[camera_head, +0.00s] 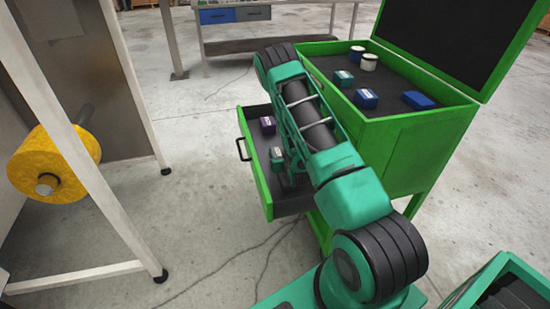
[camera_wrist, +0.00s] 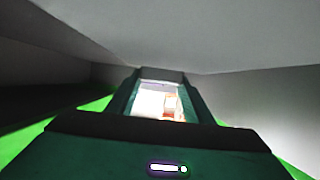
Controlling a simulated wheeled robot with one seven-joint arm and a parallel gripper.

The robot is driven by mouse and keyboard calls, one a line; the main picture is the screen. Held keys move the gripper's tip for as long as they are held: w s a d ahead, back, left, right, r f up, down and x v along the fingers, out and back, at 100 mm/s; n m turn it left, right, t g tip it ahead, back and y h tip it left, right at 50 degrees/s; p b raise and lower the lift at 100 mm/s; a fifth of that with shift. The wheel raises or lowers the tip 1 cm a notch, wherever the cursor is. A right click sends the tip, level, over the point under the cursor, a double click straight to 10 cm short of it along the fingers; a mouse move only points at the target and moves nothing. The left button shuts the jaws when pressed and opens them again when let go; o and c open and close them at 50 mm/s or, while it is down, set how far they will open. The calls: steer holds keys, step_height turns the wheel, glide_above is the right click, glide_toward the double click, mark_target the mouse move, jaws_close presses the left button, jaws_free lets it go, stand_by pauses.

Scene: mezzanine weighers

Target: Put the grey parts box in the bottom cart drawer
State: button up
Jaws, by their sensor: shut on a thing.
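The green cart (camera_head: 405,150) stands right of centre. One cart drawer (camera_head: 250,176) is pulled out towards the left, with a black handle on its front. A small greyish block with a pale label (camera_head: 277,154), seemingly the grey parts box, shows in the drawer beside my arm, partly hidden. My gripper (camera_wrist: 160,98) is shut; in the head view my arm hides most of it, over the drawer. In the wrist view a bright patch shows between the fingers, and plain grey surfaces fill the upper part. The held thing is not clear there.
A purple box (camera_head: 267,125) lies in the drawer. A white-legged frame with a yellow roll (camera_head: 53,163) stands left. Floor between is clear except cables.

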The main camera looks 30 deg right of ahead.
steer(key=o, duration=1.3)
steer(key=shift+c, duration=0.2)
